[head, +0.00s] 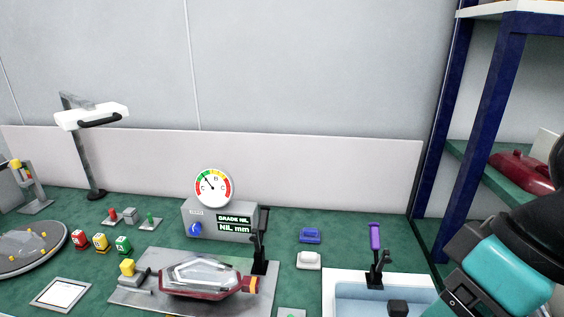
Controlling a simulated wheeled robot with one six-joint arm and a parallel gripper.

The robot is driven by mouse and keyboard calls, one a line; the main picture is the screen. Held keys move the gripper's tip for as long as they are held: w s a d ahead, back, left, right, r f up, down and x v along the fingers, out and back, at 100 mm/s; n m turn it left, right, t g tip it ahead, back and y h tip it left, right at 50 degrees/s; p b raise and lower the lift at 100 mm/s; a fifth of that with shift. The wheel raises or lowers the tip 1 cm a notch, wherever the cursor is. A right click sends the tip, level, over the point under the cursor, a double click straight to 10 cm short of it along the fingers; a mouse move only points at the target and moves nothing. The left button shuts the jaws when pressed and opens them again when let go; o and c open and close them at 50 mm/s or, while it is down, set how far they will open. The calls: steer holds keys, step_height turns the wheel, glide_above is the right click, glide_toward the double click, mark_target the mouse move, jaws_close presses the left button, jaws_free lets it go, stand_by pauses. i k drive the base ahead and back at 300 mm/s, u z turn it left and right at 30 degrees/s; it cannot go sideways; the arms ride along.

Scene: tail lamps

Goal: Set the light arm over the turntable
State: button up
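The light arm has a white lamp head (91,116) with a black handle bar along its near side. It sits at the top of a grey post (84,160) on a dark round foot near the back wall. The turntable (35,262) is a grey disc with several yellow pegs, cut off by the left edge. In the picture the lamp head is up and to the right of the disc, towards the back wall, not above it. My arm shows at the lower right, far from both; its gripper is not in view.
A dial gauge on a grey box (220,218) stands mid-bench. A red and clear tail lamp (205,278) lies on a grey plate in front. Red, yellow and green blocks (100,242) stand right of the turntable. A white-rimmed basin (345,277) and blue shelving (485,120) are right.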

mark_target(90, 115)
steer(key=u, duration=1.15)
steer(key=k, duration=0.35)
steer(key=u, duration=0.85)
steer(key=i, duration=1.1)
steer(key=z, duration=0.85)
